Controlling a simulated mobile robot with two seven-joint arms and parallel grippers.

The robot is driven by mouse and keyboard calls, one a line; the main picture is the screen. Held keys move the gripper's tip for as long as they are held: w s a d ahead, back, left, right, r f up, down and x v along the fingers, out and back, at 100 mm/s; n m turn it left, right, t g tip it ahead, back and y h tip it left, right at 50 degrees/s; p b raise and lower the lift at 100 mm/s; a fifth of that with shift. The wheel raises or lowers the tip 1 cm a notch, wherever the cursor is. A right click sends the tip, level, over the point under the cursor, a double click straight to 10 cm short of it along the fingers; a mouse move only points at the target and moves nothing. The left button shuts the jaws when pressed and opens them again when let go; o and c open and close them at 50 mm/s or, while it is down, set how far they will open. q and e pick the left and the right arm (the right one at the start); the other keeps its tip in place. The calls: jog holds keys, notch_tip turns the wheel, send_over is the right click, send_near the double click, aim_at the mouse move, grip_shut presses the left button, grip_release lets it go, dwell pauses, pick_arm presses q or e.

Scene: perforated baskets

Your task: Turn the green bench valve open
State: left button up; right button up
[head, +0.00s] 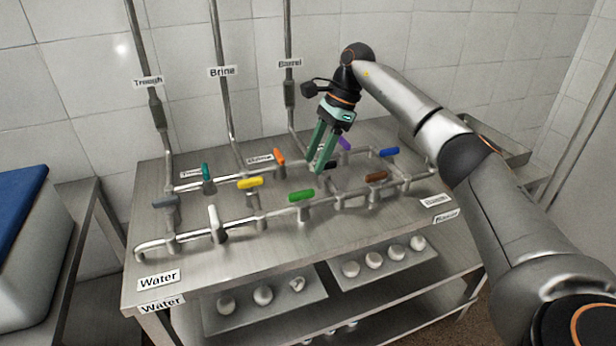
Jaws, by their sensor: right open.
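The green valve handle (301,195) sits on the front pipe of the bench manifold, near its middle. Its lever lies roughly along the pipe. My right gripper (317,168) points down above the bench, behind and slightly right of the green handle, apart from it. Its two green fingers are open, with nothing seen between them. A dark handle near the fingertips is partly hidden. My left gripper is not in view.
Close neighbours are the yellow handle (250,183), orange handle (280,157), brown handle (376,176) and purple handle (344,144). Upright pipes (222,110) rise along the tiled wall.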

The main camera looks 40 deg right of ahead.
jog(key=v, duration=0.4)
jog(key=shift+d+r, duration=0.1)
jog(key=shift+r, duration=0.1)
jog(key=shift+s, duration=0.1)
dwell(0.3)
